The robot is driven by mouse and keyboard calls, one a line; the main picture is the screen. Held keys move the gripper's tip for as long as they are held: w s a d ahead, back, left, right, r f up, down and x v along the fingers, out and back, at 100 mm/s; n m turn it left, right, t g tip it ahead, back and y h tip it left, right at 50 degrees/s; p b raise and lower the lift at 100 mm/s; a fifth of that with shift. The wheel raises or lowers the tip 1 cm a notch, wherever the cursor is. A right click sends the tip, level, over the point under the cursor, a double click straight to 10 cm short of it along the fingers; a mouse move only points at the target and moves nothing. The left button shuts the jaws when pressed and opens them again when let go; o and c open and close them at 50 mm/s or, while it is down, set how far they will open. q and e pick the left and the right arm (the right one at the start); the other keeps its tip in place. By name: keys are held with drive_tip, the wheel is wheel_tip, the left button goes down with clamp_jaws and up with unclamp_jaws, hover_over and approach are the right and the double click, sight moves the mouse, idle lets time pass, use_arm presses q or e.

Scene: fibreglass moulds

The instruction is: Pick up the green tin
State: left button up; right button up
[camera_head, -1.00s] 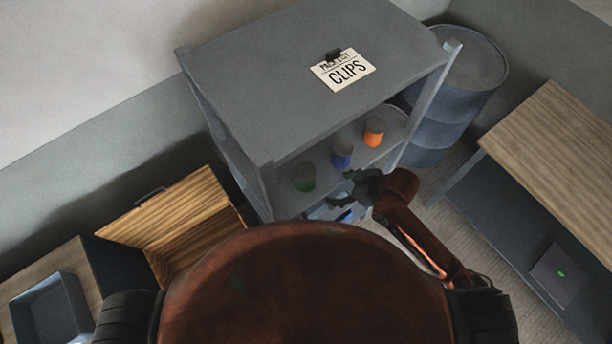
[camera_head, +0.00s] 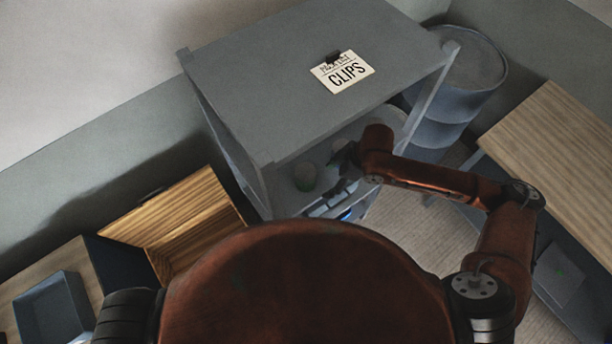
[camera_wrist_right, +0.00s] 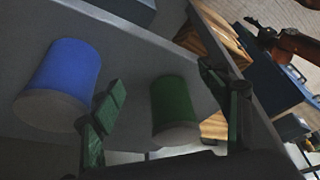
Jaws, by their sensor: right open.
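In the right wrist view the green tin (camera_wrist_right: 173,106) shows between the two fingers of my right gripper (camera_wrist_right: 168,118), beyond the tips. The right gripper (camera_head: 340,172) is open and empty, just right of the tin in the head view. I cannot tell whether a finger touches it. A blue tin (camera_wrist_right: 60,84) stands on the same shelf, outside the fingers on the left; my arm hides it in the head view.
The rack's grey top (camera_head: 290,85) overhangs the shelf and carries a "CLIPS" card (camera_head: 342,76). A blue barrel (camera_head: 465,75) stands right of the rack. A wooden-topped bench (camera_head: 560,130) is at right, an open wooden lid (camera_head: 180,225) at left.

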sight(309, 173)
drive_tip(key=a, duration=0.2)
drive_tip(key=shift+w+a+p, duration=0.15)
drive_tip(key=shift+a+p, duration=0.15)
drive_tip(key=shift+a, duration=0.1)
drive_tip(key=a, duration=0.1)
drive_tip(key=a+p, duration=0.1)
drive_tip(key=a, duration=0.2)
drive_tip(key=shift+w+a+r, duration=0.1)
drive_tip(key=shift+w+a, duration=0.15)
drive_tip(key=shift+w, duration=0.1)
drive_tip(key=shift+w+a+f+p, duration=0.1)
drive_tip(key=shift+a+f+p, duration=0.2)
drive_tip(key=shift+p, duration=0.15)
drive_tip(key=shift+a+f, duration=0.1)
drive_tip(key=shift+f, duration=0.3)
drive_tip(key=c, duration=1.4)
